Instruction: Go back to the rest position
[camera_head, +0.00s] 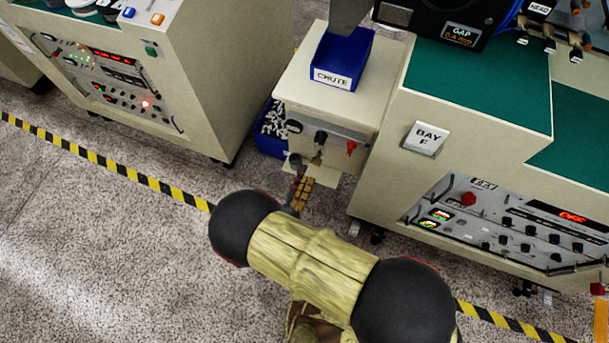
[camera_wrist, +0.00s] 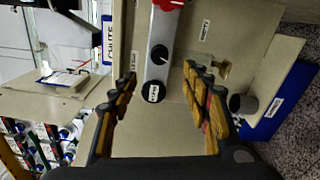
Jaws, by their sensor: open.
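My gripper (camera_head: 302,192) is low in front of the cream chute cabinet (camera_head: 345,110), with part of it hidden behind my own arm in the head view. In the wrist view my gripper (camera_wrist: 162,78) has its two yellow-padded fingers spread wide apart, with nothing held between them. The cabinet's control panel faces the fingers. A black knob (camera_wrist: 160,54) on a grey strip shows between the fingertips, and a red knob (camera_wrist: 170,4) is at the top edge. I cannot tell whether a fingertip touches the panel.
A blue chute box (camera_head: 340,62) tops the cabinet. A blue bin of small parts (camera_head: 272,132) stands at its left. The Bay F bench (camera_head: 470,150) is on the right, another control cabinet (camera_head: 205,75) on the left. Speckled floor (camera_head: 100,240) is clear at lower left.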

